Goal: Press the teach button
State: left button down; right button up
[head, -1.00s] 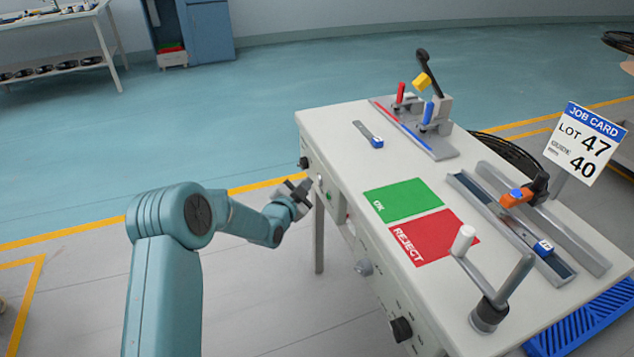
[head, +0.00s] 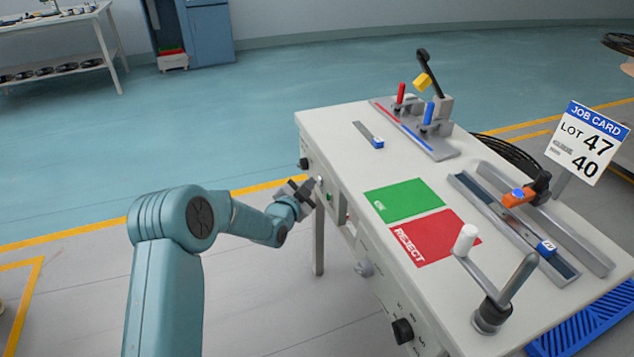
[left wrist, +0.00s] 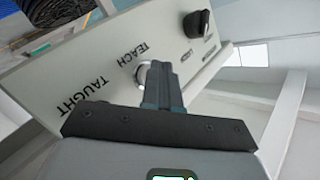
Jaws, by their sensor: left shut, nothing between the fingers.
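The teach button shows in the left wrist view (left wrist: 143,72) as a round, pale metallic button on the station's front panel, beside the printed word TEACH. My left gripper (left wrist: 160,68) is shut and empty, its fingertips at the button and covering part of it. I cannot tell whether they touch it or how far it is pressed. In the head view the left gripper (head: 310,184) is at the front panel near its far end, and the button is a small pale spot (head: 319,181) by the fingertips. My right gripper is not in view.
The station top (head: 335,135) carries a green OK patch (head: 403,200), a red REJECT patch (head: 432,238), a clamp fixture (head: 435,115) and a crank (head: 488,312). Black knobs (head: 402,330) (left wrist: 196,24) stick out of the front panel. The floor left of the station is clear.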

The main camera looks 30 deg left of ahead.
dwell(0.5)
pick_arm(q)
jog(key=shift+s+a+b, duration=0.45)
jog(key=shift+s, duration=0.1)
jog(key=s+a+b, duration=0.1)
jog(key=s+a, duration=0.2)
jog(key=shift+s+a+b, duration=0.15)
jog(key=shift+s+b, duration=0.15)
jog(key=shift+s, duration=0.1)
dwell(0.8)
